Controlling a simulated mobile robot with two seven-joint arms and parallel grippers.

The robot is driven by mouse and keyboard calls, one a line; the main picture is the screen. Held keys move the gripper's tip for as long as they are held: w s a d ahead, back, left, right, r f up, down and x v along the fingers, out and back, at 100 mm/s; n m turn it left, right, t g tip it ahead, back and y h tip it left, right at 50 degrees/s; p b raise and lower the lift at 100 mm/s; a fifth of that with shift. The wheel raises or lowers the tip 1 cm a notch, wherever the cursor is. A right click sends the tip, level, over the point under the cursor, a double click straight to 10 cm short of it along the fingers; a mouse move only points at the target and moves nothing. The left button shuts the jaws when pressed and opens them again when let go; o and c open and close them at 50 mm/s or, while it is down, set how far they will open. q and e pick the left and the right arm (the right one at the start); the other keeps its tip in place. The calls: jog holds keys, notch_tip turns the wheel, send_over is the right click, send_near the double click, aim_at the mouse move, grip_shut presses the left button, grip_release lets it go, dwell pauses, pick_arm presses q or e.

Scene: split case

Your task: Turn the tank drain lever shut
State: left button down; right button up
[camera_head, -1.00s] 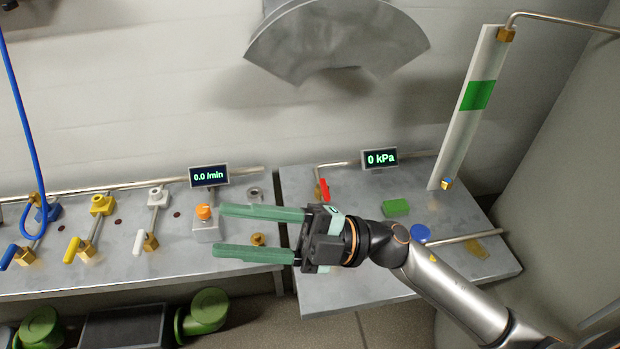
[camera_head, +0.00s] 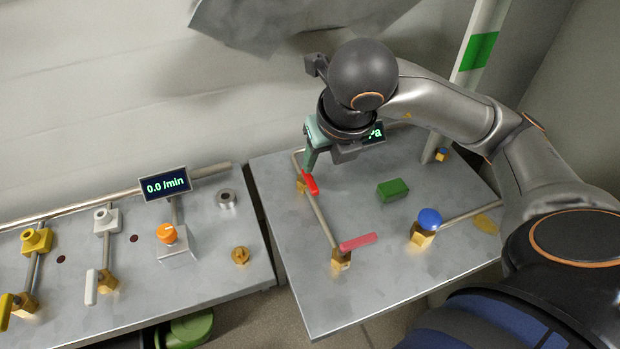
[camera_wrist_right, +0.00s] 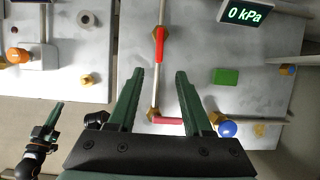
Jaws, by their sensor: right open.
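A red lever (camera_head: 309,183) sits on a brass valve on the pipe at the back of the right table; the wrist view shows it lying along the pipe (camera_wrist_right: 159,45). A pinkish-red lever (camera_head: 358,241) on a brass valve at the front lies across the pipe (camera_wrist_right: 168,120). I cannot tell which is the tank drain lever. My right gripper (camera_head: 312,160) points down above the red lever, open and empty. In the wrist view its fingers (camera_wrist_right: 156,75) spread either side of the pipe line. My left gripper (camera_wrist_right: 48,118) shows only at the wrist view's left edge, jaws unclear.
A green block (camera_head: 392,189), a blue knob (camera_head: 429,219) on a brass valve and a pressure display (camera_wrist_right: 243,12) reading 0 kPa are on the right table. The left bench holds an orange-knobbed box (camera_head: 177,242) and several valves. A gap separates the tables.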

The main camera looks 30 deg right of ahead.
aim_at(313, 184)
jog(key=b+x, duration=0.1)
jog(key=x, duration=1)
jog(key=shift+a, duration=0.1)
jog(key=shift+c, duration=0.3)
grip_shut()
